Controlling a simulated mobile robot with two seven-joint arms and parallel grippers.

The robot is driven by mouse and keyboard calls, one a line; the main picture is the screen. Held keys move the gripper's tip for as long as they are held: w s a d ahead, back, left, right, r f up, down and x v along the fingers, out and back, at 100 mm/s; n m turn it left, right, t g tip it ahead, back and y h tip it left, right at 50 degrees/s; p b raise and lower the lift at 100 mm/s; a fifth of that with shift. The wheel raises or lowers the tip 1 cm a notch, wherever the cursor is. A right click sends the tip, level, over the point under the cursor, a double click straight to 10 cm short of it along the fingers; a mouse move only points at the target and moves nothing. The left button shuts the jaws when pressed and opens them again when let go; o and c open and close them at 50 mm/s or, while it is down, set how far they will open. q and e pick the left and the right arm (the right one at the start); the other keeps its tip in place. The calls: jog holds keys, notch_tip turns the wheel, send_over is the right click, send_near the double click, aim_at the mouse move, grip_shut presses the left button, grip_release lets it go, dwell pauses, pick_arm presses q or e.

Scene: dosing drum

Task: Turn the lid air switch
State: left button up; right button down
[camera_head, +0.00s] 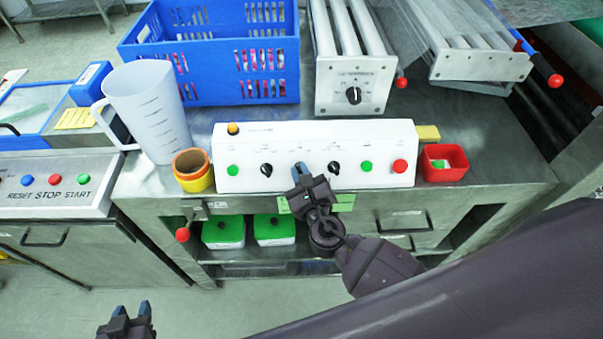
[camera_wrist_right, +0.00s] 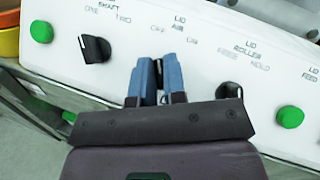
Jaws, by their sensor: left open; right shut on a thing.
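The white control panel (camera_head: 316,145) stands on the metal counter. In the right wrist view the panel (camera_wrist_right: 210,55) shows the label LID AIR above my right gripper (camera_wrist_right: 157,82). Its blue fingers are closed at the spot under that label, on the lid air switch, which they mostly hide. In the head view the right gripper (camera_head: 302,172) reaches the panel's front between two black knobs. My left gripper (camera_head: 131,308) is open and empty, low at the left, over the floor and away from the panel.
A black shaft knob (camera_wrist_right: 95,49) and a lid roller knob (camera_wrist_right: 229,90) flank the right gripper. Green (camera_head: 233,171) and red (camera_head: 400,166) buttons sit further out. A yellow cup (camera_head: 195,182), a jug (camera_head: 150,110) and a red box (camera_head: 455,153) stand beside the panel.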

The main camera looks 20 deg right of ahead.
jog(key=m+h+b, duration=0.1)
jog(key=m, duration=0.1)
jog(key=m+h+b, duration=0.1)
jog(key=m+h, duration=0.1)
jog(key=shift+a+f, duration=0.1)
jog(key=shift+f, duration=0.2)
jog(key=m+h+b, duration=0.2)
jog(key=m+h, duration=0.1)
jog(key=m, duration=0.2)
jog(key=shift+r+g, duration=0.1)
jog(key=shift+g, duration=0.3)
jog(key=m+g+h, duration=0.1)
jog(key=m+h, duration=0.2)
jog(key=m, duration=0.1)
jog(key=shift+a+r+m+b, duration=0.1)
jog(key=shift+m+b, duration=0.2)
pick_arm(q)
notch_tip(320, 180, down, 6)
jog(key=s, duration=0.1)
jog(key=shift+f, duration=0.15)
pick_arm(e)
jog(key=shift+m+g+h, duration=0.4)
jog(key=shift+m+g, duration=0.3)
jog(key=shift+m, duration=0.2)
pick_arm(q)
jog(key=shift+w, duration=0.1)
pick_arm(e)
jog(key=shift+m+h, duration=0.3)
jog(key=shift+m, duration=0.1)
